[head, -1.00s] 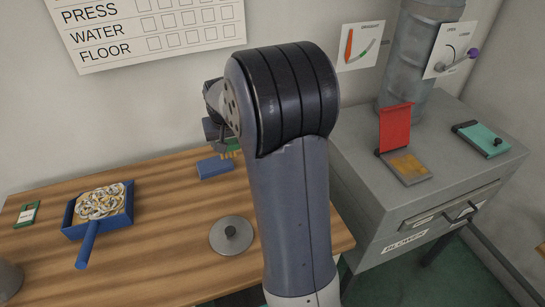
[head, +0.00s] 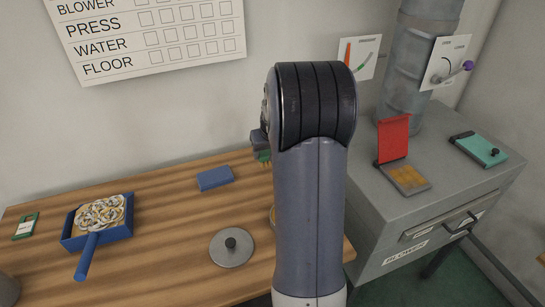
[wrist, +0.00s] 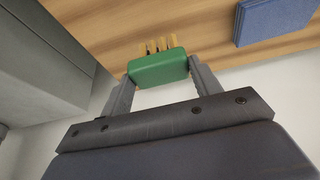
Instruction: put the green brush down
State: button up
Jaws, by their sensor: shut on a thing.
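The green brush (wrist: 158,69) is between the two fingers of my gripper (wrist: 160,80) in the wrist view, with its tan bristles pointing away toward the wooden table. My gripper is shut on it. In the head view only a small bit of the green brush (head: 263,155) shows at the left side of my arm. The rest of the brush and the fingertips are hidden behind my arm there. I cannot tell how high the brush is above the table.
The wooden table (head: 165,250) holds a blue block (head: 215,178), a grey lidded disc (head: 231,248) and a blue dustpan (head: 128,229) with pale rings. A round thing (head: 272,214) is mostly hidden by my arm. A grey cabinet (head: 370,225) stands to the right.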

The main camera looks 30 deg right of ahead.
jog(key=shift+f, duration=1.45)
jog(key=shift+f, duration=0.25)
jog(key=o, duration=0.9)
jog(key=shift+r, duration=0.15)
jog(key=shift+r, duration=0.25)
jog(key=v, duration=1.1)
jog(key=shift+s+r, duration=0.25)
jog(key=shift+r, duration=0.1)
jog(key=shift+f, duration=0.1)
